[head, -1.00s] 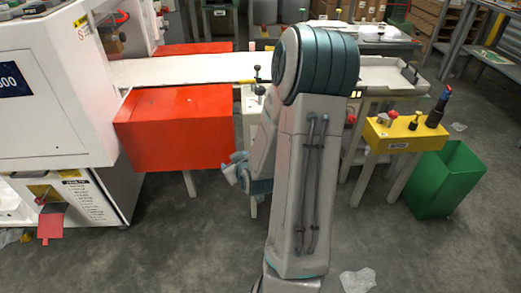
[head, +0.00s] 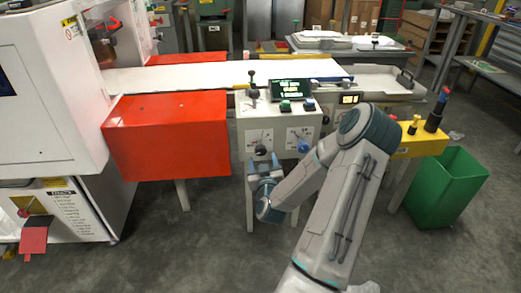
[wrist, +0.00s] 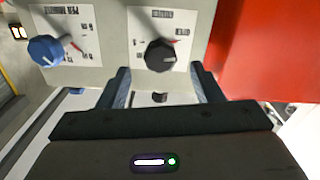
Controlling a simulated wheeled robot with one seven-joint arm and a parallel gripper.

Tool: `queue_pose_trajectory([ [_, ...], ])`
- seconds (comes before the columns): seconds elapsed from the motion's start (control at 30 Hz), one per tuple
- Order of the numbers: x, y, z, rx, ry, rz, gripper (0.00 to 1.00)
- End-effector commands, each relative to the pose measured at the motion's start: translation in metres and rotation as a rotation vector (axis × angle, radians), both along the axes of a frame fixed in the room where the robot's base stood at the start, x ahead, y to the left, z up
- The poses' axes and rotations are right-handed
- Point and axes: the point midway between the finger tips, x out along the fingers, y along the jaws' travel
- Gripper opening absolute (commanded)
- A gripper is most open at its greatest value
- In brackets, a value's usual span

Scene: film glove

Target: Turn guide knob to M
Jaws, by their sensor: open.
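The control panel (head: 283,122) carries a black knob (head: 261,150) on the left and a blue knob (head: 303,147) on the right, each on a white label plate. Their lettering is too small to read, so I cannot tell by label which is the guide knob. In the wrist view the panel appears turned over: the black knob (wrist: 160,56) is right, the blue knob (wrist: 46,50) left, each with a red mark beside it. My gripper (wrist: 165,82) is open and empty, with the black knob ahead between its fingers, apparently not gripped. My gripper (head: 265,168) also shows just below the black knob.
A red box (head: 165,137) is left of the panel. A yellow control box (head: 425,143) and a green bin (head: 450,188) stand at the right. Floor in front is open.

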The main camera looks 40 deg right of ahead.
Motion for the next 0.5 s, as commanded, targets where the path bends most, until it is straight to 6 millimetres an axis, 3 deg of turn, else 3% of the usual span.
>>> queue_pose_trajectory([
  [0.2,0.037,-0.023,-0.001,0.000,-0.001,-0.001,0.59],
  [0.5,0.062,-0.038,-0.001,0.001,0.001,0.000,0.59],
])
